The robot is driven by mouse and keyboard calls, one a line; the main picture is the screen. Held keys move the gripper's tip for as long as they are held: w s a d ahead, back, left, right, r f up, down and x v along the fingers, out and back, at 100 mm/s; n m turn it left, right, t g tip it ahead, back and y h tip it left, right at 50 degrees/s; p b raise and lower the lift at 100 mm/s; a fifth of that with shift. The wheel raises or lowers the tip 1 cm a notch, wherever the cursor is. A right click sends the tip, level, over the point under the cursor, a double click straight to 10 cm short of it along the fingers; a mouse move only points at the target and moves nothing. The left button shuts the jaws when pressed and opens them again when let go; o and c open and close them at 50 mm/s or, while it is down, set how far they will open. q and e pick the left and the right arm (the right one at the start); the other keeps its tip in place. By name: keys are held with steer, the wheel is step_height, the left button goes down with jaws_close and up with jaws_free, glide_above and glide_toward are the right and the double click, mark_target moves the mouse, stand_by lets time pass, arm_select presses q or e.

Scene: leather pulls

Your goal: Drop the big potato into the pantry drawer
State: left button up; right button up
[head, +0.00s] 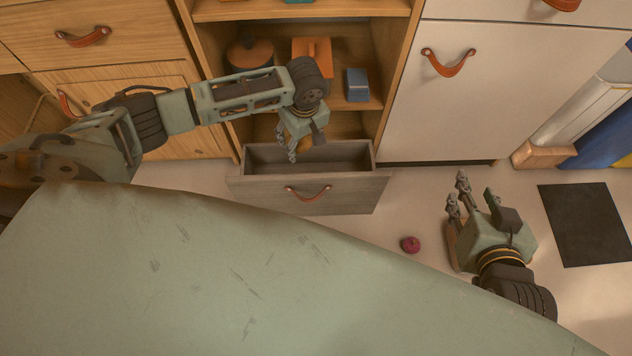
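The grey wooden drawer (305,190) with a leather pull stands open below the shelves. The part of its inside that shows looks empty. My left gripper (304,146) hangs over the drawer's back left part, fingers down and apart, with nothing visible between them. My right gripper (473,196) is at the right, above the floor, fingers spread and empty. I cannot make out a big potato. A brown thing (453,247) shows partly behind the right gripper's left side; I cannot tell what it is.
A small purple-red round thing (410,244) lies on the floor right of the drawer. A dark mat (586,225) lies at the right. The shelves (350,45) hold a brown pot (251,54), an orange item (312,50) and a blue item (358,85). A white cabinet (480,100) stands right of them.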

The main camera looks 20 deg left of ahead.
arm_select(q)
steer(key=shift+f+b, duration=0.55)
steer(key=shift+b, duration=0.2)
arm_select(e)
steer(key=w+a+r+t+y, duration=0.1)
steer(key=w+a+r+t, duration=0.1)
steer(key=r+t, duration=0.3)
steer(key=shift+w+r+y, duration=0.3)
steer(key=shift+w+r, duration=0.55)
steer(key=shift+r, duration=0.95)
steer(key=shift+a, duration=0.1)
arm_select(q)
steer(key=o, duration=1.4)
steer(key=r, duration=0.8)
steer(key=s+d+r, duration=0.1)
steer(key=r, duration=0.2)
steer(key=shift+d+r, duration=0.1)
steer(key=shift+r, duration=0.3)
steer(key=shift+w, duration=0.1)
